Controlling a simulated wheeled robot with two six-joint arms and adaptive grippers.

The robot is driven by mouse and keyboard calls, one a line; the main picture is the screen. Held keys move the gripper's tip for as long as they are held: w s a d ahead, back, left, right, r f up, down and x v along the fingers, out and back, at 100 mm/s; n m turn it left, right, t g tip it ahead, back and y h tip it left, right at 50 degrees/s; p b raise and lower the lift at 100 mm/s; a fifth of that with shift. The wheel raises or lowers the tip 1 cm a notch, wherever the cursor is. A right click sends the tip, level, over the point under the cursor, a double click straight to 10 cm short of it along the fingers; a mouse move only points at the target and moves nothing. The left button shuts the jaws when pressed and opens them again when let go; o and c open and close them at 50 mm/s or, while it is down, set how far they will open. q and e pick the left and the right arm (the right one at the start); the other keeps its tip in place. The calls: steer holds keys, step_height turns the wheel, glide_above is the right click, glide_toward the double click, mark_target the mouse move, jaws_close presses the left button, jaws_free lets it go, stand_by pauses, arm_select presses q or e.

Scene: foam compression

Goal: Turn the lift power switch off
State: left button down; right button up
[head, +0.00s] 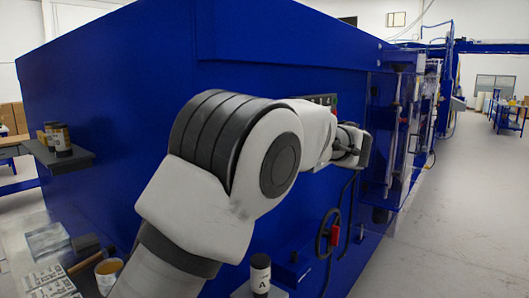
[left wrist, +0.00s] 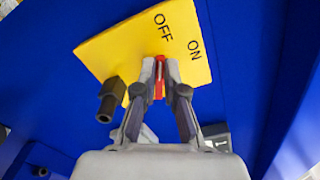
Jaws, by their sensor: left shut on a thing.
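The lift power switch shows in the left wrist view as a yellow plate (left wrist: 110,50) marked OFF and ON, with a red handle (left wrist: 159,88) in front of it. My left gripper (left wrist: 161,70) is shut on the red handle, one finger on each side. The handle's upper end lies just below the word OFF, with ON off to the right. In the head view my left gripper (head: 350,146) is at the blue machine's side, partly behind my own arm, and the switch is hidden there. My right gripper is in neither view.
The blue machine (head: 100,90) fills the middle. A button panel (head: 322,100) sits behind my arm. A black hand wheel (head: 323,240) and a bottle marked A (head: 260,274) are below. A dark hex-ended knob (left wrist: 111,101) is left of the gripper. Clear floor (head: 450,215) lies right.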

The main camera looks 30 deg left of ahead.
arm_select(q)
steer(key=shift+a+f+n+b, duration=0.1)
steer(key=shift+f+n+b, duration=0.05)
steer(key=shift+n+b, duration=2.55)
steer(key=c, duration=1.4)
jaws_free()
steer(key=shift+o, duration=0.8)
steer(key=shift+a+f, duration=0.15)
steer(key=shift+a, duration=0.1)
steer(key=d, duration=0.7)
steer(key=shift+s+d, duration=0.25)
